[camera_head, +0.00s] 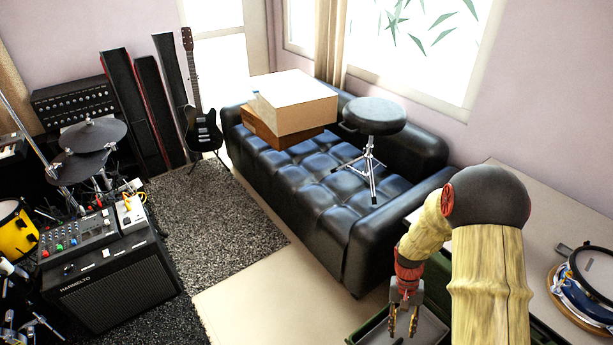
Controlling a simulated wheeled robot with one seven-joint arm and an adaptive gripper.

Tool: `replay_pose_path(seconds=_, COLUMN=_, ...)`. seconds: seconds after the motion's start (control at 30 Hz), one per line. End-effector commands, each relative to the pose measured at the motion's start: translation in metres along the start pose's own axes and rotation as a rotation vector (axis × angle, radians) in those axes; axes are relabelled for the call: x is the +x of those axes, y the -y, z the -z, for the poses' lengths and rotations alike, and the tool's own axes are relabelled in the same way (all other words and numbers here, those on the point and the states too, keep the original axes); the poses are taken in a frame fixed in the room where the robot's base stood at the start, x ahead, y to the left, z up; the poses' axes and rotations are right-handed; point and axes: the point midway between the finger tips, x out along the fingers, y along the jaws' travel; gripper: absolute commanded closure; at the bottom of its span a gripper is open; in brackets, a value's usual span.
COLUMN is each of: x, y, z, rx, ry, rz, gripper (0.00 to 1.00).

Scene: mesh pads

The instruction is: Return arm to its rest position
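My arm comes up from the lower right of the head view and bends at a dark round joint. Its lower part hangs down to my gripper (403,322), which points downward. The two fingers stand apart with a gap between them, and I see nothing held in it. My gripper hangs over or in front of a green-edged tray (368,329) at the bottom of the view. The tray's right part is hidden behind my arm.
A black tufted sofa (300,190) bears boxes (297,100) and a black stool (374,115). A light table (555,215) with drums (592,275) stands at right. An amplifier (113,285) stands at left on a grey rug (215,225). Bare floor (255,300) lies between rug and sofa.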

Motion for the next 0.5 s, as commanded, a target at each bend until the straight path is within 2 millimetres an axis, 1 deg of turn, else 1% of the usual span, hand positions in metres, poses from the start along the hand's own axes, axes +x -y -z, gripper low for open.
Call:
replay_pose_path(seconds=0.03, x=-0.022, y=-0.001, z=-0.009, rx=-0.019, ry=-0.017, rz=0.006, gripper=0.68)
replay_pose_path(seconds=0.2, x=-0.082, y=-0.002, z=-0.042, rx=-0.082, ry=-0.065, rz=0.025, gripper=0.68)
replay_pose_path(seconds=0.27, x=-0.101, y=-0.002, z=-0.054, rx=-0.103, ry=-0.083, rz=0.031, gripper=0.68)
replay_pose_path(seconds=0.3, x=-0.113, y=-0.002, z=-0.062, rx=-0.116, ry=-0.097, rz=0.036, gripper=0.68)
replay_pose_path(seconds=0.5, x=-0.169, y=-0.004, z=-0.105, rx=-0.175, ry=-0.171, rz=0.058, gripper=0.68)
